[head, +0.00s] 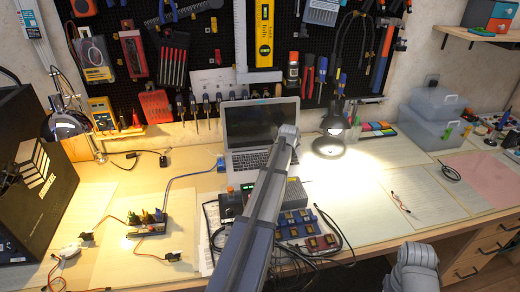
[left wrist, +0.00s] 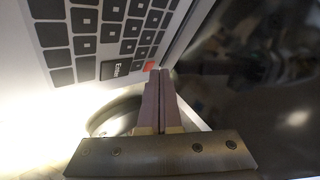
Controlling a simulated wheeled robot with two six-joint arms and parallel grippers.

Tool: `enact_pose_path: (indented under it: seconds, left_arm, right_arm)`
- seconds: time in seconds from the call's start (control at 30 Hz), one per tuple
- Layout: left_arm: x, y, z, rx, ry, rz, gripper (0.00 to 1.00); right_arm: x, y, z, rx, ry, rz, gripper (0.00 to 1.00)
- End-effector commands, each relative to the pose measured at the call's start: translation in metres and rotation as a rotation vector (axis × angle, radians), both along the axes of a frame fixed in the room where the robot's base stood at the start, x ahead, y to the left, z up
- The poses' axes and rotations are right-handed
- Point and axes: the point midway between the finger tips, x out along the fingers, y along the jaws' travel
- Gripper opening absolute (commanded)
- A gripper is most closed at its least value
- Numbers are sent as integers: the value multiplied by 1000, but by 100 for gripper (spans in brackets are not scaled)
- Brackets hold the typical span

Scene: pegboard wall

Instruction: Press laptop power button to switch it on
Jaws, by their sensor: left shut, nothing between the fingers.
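The open silver laptop (head: 253,122) stands at the back of the bench with a dark screen. In the left wrist view its keyboard (left wrist: 85,46) fills the upper left and its black screen (left wrist: 255,75) is on the right. A red key (left wrist: 150,66) sits at the keyboard's corner by the hinge, beyond the Enter key. My left gripper (left wrist: 160,72) is shut and empty, its fingertips at the red key and partly covering it. I cannot tell whether they touch it. In the head view my left forearm hides the fingers.
A lit desk lamp (head: 334,122) stands close to the laptop's right side. A box with knobs (head: 230,207), cables and small coloured blocks (head: 296,222) lie in front. A pegboard of tools hangs behind. The bench to the right has flat sheets and free room.

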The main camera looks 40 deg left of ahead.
Motion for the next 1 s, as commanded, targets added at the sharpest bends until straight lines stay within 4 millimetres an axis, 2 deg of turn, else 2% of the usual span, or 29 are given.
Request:
enact_pose_path:
  seconds: [0.5, 0.83, 1.0]
  left_arm:
    - [0, 0, -3, 0, 0, 0, 0]
    - [0, 0, 10, 0, 0, 0, 0]
    - [0, 0, 10, 0, 0, 0, 0]
  right_arm:
    - [0, 0, -4, 0, 0, 0, 53]
    - [0, 0, 10, 0, 0, 0, 53]
    - [0, 0, 10, 0, 0, 0, 53]
